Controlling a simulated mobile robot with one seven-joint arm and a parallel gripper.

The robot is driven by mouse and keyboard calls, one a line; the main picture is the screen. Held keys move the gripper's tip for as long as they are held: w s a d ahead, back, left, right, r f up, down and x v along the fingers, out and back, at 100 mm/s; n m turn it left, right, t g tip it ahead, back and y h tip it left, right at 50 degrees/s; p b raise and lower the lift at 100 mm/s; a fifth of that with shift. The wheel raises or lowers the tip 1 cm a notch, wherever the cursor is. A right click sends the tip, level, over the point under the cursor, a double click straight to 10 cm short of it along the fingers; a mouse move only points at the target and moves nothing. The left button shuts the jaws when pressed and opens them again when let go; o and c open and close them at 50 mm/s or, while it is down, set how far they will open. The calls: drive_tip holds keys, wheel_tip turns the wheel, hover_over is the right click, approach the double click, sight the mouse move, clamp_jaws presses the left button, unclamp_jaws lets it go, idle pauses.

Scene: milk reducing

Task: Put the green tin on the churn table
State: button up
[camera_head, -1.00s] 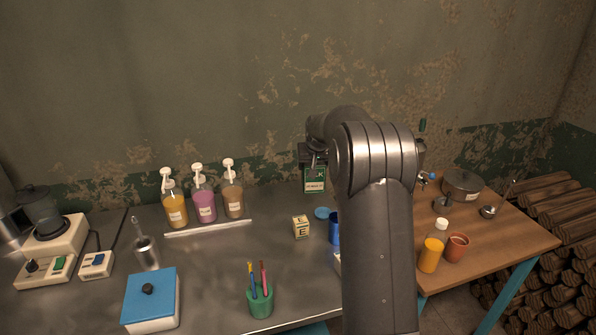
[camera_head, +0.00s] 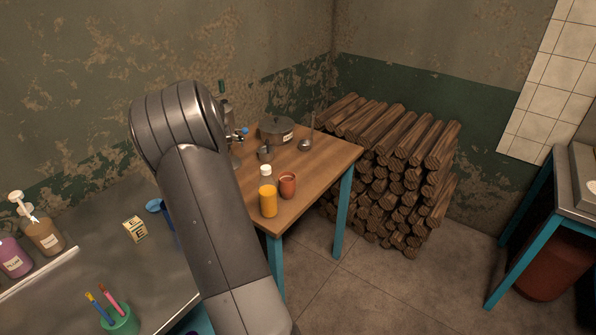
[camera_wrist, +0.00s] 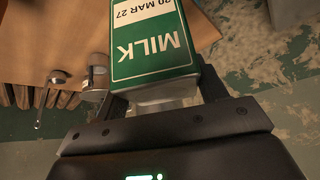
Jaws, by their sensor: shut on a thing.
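In the head view my arm hides both the gripper and the tin. A wooden-topped table (camera_head: 322,160) with blue legs stands right of the metal bench in the head view. Its wooden top (camera_wrist: 45,40) also shows behind the tin in the wrist view. I cannot tell for sure which table is the churn table.
On the wooden top stand a pot (camera_head: 277,130), a ladle (camera_head: 306,143), an orange bottle (camera_head: 268,198) and a red-brown cup (camera_head: 288,185). The front right corner is bare. Stacked logs (camera_head: 400,170) lie beyond. Another blue-legged table (camera_head: 572,190) stands far right.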

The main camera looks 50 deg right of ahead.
drive_tip(key=s+d+m+h, duration=0.1)
drive_tip(key=s+d+m, duration=0.1)
drive_tip(key=s+d, duration=0.65)
drive_tip(key=shift+g, duration=0.3)
drive_tip(key=shift+w+d+f, duration=0.1)
drive_tip(key=shift+d+f, duration=0.05)
drive_tip(key=shift+f, duration=2.45)
drive_tip(key=shift+w+d+f, duration=0.1)
drive_tip(key=shift+f, duration=2.45)
drive_tip(key=shift+s+f, duration=0.1)
drive_tip(key=o, duration=1.3)
drive_tip(key=shift+f, duration=0.1)
